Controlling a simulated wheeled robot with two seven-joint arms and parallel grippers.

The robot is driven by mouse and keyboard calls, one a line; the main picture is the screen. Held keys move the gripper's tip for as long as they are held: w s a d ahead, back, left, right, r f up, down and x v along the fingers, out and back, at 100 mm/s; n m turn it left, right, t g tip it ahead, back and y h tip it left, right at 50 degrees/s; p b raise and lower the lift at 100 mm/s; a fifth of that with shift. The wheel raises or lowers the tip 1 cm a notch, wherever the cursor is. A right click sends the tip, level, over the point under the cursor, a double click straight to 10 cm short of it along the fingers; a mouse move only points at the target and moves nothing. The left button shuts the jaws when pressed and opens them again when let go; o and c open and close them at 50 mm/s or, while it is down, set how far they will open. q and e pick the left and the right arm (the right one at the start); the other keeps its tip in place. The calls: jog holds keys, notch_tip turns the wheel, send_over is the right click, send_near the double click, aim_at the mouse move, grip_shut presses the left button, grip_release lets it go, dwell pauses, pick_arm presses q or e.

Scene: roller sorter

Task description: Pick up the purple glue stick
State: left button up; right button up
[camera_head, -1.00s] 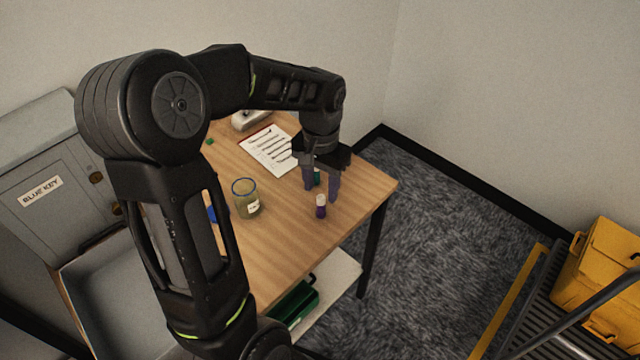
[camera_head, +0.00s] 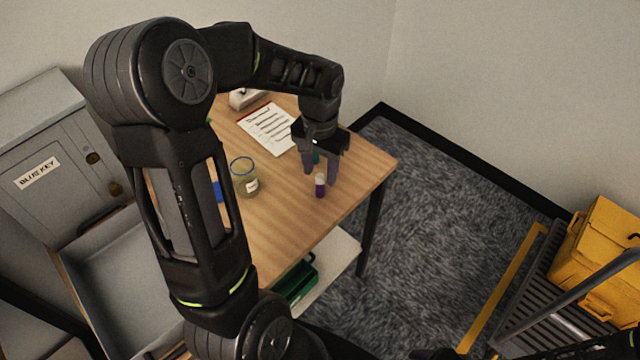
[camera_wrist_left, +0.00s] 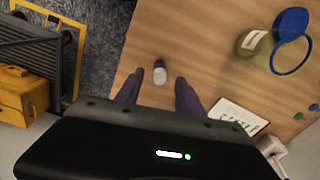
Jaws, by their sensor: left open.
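The purple glue stick (camera_head: 320,188) stands upright near the front right edge of the wooden table, with a pale cap on top. It also shows in the left wrist view (camera_wrist_left: 159,70), in line with the gap between the fingers and a little beyond their tips. My left gripper (camera_head: 320,177) is open and empty, pointing down at the stick with a fingertip to each side. The fingers also show in the left wrist view (camera_wrist_left: 158,82). I cannot tell whether they touch the stick.
A glass jar (camera_head: 245,182) with a blue rim stands left of the gripper, beside a blue piece (camera_head: 217,191). A printed sheet (camera_head: 267,128) lies behind. A grey cabinet (camera_head: 60,160) is at the left, yellow bins (camera_head: 600,245) at the right.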

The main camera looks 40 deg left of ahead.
aim_at(320, 184)
pick_arm(q)
notch_tip(320, 184, down, 5)
jog(key=shift+f, duration=0.15)
jog(key=shift+s, duration=0.1)
jog(key=shift+c, duration=0.3)
grip_shut()
dwell(0.5)
